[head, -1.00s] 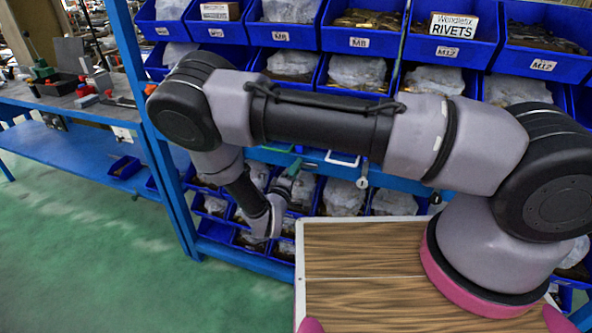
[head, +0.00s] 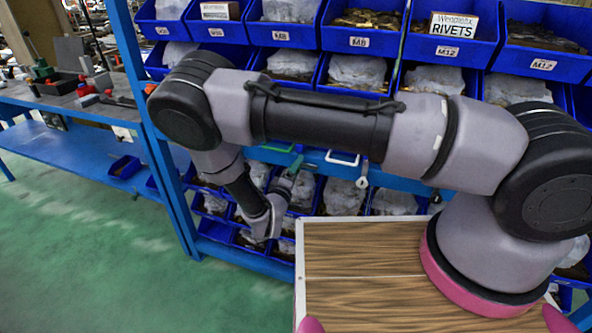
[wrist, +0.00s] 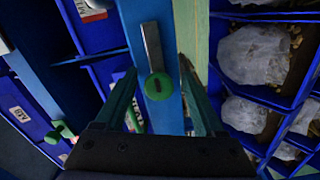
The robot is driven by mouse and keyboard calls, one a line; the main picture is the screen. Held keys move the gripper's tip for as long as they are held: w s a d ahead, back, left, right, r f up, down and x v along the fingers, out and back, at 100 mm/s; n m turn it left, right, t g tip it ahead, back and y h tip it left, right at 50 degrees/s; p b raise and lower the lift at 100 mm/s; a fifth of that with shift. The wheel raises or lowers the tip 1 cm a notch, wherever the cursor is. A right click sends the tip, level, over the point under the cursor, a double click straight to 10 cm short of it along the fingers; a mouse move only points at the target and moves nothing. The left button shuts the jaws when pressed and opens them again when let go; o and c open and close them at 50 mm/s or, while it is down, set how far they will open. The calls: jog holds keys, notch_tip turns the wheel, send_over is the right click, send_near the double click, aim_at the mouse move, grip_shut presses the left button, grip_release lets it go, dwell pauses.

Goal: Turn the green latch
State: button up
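The green latch (wrist: 158,86) shows in the wrist view as a round green knob with a dark slot. A grey metal bar (wrist: 152,45) extends from it along a blue beam. My gripper (wrist: 157,66) is open, with one finger to each side of the knob and nothing clearly held. I cannot tell whether either finger touches the latch. In the head view my gripper (head: 294,171) is small and partly blurred, reaching up toward the blue shelf beam below my arm. The latch cannot be made out clearly there.
A green handle (head: 275,147) and a white handle (head: 342,158) sit along the shelf beam. Blue bins (head: 357,40) with bagged parts fill the rack above and below it. A wood-grain panel (head: 360,262) lies in front. Green floor at left is clear.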

jog(key=v, duration=1)
jog(key=shift+s, duration=0.4)
jog(key=shift+a, duration=0.15)
jog(key=w+d+r+m+g+h, duration=0.1)
jog(key=d+r+m+g, duration=0.4)
jog(key=d+r+g, duration=0.55)
jog(key=w+d+r+m+g+h, duration=0.15)
jog(key=d+r+m+g, duration=0.45)
jog(key=r, duration=0.7)
jog(key=s+d+r+m+t+y, duration=0.2)
jog(key=s+d+r+y, duration=0.3)
jog(key=r, duration=0.7)
jog(key=s+d+r+m+t+y, duration=0.2)
jog(key=s+d+r+t+y, duration=0.2)
jog(key=r, duration=0.8)
jog(key=s+d+y, duration=0.1)
jog(key=s+d, duration=0.1)
jog(key=s, duration=0.1)
jog(key=shift+d+t+y, duration=0.35)
jog(key=shift+d, duration=0.05)
